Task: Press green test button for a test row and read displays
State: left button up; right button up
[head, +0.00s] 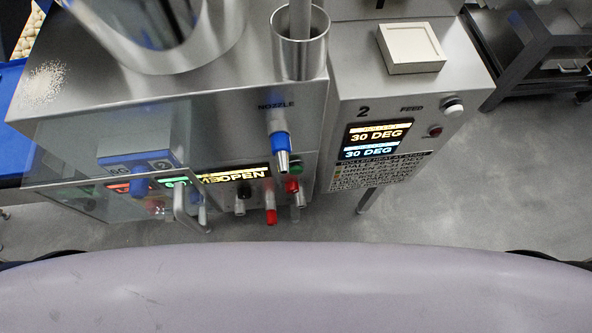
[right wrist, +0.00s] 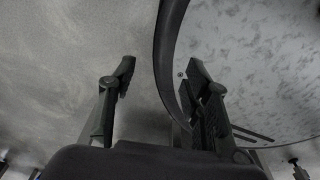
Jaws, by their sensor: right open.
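A steel machine (head: 60,115) fills the left and middle of the head view. A green button (head: 296,167) sits on its front at the right, partly behind a blue-collared nozzle valve (head: 280,140). A lit display (head: 240,174) reads "OPEN", its left part covered. A second unit marked 2 has a display (head: 376,137) showing 30 DEG on two lines. Small lit red and green readouts (head: 175,182) show behind a clear door, too small to read. My right gripper (right wrist: 162,78) is open in the right wrist view, away from the panel. My left gripper is in no view.
A door handle (head: 188,208), red-tipped levers (head: 271,205) and the nozzle stick out from the front. A white knob (head: 453,107) and red button (head: 435,131) sit on unit 2. A dark cart (head: 530,50) stands at right. Grey floor (head: 480,190) is clear there.

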jog(key=shift+d, duration=0.1)
grip_shut()
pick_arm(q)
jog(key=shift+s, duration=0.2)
pick_arm(e)
jog(key=shift+w+a, duration=0.1)
jog(key=shift+a, duration=0.1)
dwell(0.7)
dwell(0.3)
